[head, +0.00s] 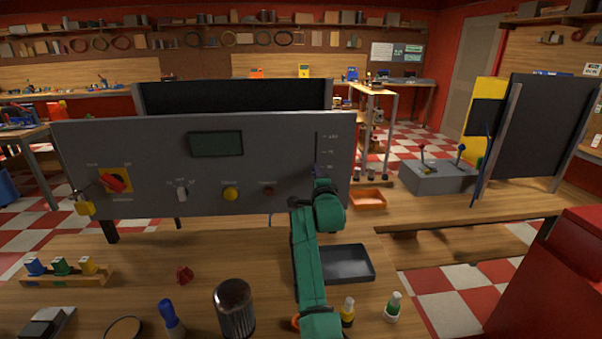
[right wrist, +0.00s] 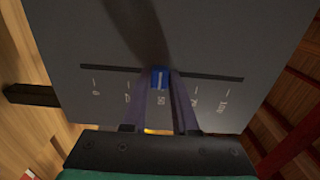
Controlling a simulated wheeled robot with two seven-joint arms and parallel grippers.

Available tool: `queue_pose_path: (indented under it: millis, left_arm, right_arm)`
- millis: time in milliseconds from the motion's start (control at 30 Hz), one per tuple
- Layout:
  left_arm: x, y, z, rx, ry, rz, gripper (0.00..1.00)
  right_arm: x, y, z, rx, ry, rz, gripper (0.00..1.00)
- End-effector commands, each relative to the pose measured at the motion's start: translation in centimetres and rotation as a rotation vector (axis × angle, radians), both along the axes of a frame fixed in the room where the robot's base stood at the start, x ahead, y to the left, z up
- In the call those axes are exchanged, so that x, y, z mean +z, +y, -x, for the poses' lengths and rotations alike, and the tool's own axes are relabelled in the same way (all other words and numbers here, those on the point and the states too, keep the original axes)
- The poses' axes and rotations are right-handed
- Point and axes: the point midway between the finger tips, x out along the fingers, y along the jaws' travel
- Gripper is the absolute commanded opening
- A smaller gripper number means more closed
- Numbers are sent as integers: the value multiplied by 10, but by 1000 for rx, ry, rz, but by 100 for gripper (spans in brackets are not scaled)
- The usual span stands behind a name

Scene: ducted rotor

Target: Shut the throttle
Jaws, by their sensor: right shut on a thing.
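The throttle is a slider in a straight slot on the right part of the grey control panel (head: 150,180). Its blue knob (right wrist: 159,76) with a white line shows in the right wrist view, by the 50 mark near the middle of the slot. The slot (right wrist: 105,69) runs between marks from 0 at the left to 100 at the right in that view. My right gripper (head: 317,177) is at the lower part of the slot in the head view, where my green arm hides the knob. Its two fingers are shut on the blue knob. My left gripper is out of view.
The panel has a red-and-yellow rotary switch (head: 114,181) with a padlock (head: 85,207), a toggle (head: 182,191), a yellow button (head: 231,193) and a display (head: 216,144). A black tray (head: 371,264), a dark cylinder (head: 233,310) and small bottles stand on the bench. An orange bin (head: 368,201) is right of the panel.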

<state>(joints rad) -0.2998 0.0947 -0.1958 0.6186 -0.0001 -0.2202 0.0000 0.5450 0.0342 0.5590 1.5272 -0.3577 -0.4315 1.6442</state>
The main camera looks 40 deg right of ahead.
Motion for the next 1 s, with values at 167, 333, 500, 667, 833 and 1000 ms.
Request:
queue_pose_path:
  millis: [167,333,500,667,833,1000]
  left_arm:
    - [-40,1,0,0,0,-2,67]
    - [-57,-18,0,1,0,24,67]
    - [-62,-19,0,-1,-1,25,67]
    - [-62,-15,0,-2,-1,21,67]
    - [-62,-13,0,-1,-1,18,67]
    - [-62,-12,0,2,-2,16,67]
  right_arm:
    - [-58,0,-3,8,2,-2,0]
    - [-84,0,-2,7,1,-1,0]
    - [-96,-1,-2,6,1,2,0]
    - [-98,-1,-2,6,3,2,0]
    - [-99,-1,-2,7,5,-1,0]
    - [-100,0,-2,7,5,-1,57]
